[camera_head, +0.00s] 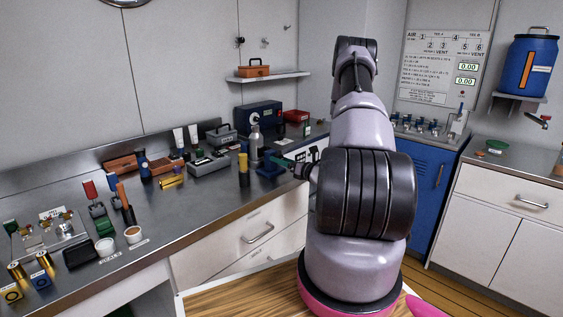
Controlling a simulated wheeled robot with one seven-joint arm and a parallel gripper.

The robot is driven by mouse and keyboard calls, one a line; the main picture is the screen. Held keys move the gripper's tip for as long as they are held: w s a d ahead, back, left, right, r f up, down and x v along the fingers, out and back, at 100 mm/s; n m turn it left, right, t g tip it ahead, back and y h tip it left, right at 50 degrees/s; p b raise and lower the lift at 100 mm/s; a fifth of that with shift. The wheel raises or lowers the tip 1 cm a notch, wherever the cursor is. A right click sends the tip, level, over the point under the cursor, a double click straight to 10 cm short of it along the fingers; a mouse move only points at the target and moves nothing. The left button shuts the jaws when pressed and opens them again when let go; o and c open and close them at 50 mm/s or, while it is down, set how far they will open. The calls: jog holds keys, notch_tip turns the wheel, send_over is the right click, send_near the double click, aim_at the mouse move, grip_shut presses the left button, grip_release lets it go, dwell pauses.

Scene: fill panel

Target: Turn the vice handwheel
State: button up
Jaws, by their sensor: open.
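My gripper (291,167) reaches over the bench's front edge at the middle right, beside a small blue block-like fixture (268,171). It is small and partly hidden by my arm; its jaws are open, with nothing seen between them. A grey vice-like body (209,164) sits on the bench to the left of my gripper, apart from it. I cannot tell for sure which of these is the vice, and no handwheel shows clearly.
The steel bench (205,197) carries many small items, among them a black-and-yellow cylinder (243,171), a grey bottle (255,142) and a dark blue box (259,116). Drawers (250,232) lie below its front edge. A blue cabinet (428,185) stands at the right.

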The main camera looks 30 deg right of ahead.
jog(key=v, duration=1)
jog(key=shift+s, duration=0.2)
jog(key=s+a+r+n+g+y, duration=0.2)
jog(key=a+r+n+g+y, duration=0.6)
jog(key=a+r+n, duration=0.7)
jog(key=s+a+r+n+g+h, duration=0.7)
jog(key=s+a+r+n, duration=0.45)
jog(key=s, duration=0.35)
jog(key=s+d+r+n+t+h, duration=0.3)
jog(key=s+r+n+t+h, duration=0.2)
jog(key=r, duration=0.4)
jog(key=shift+s+d, duration=0.3)
jog(key=shift+s, duration=0.5)
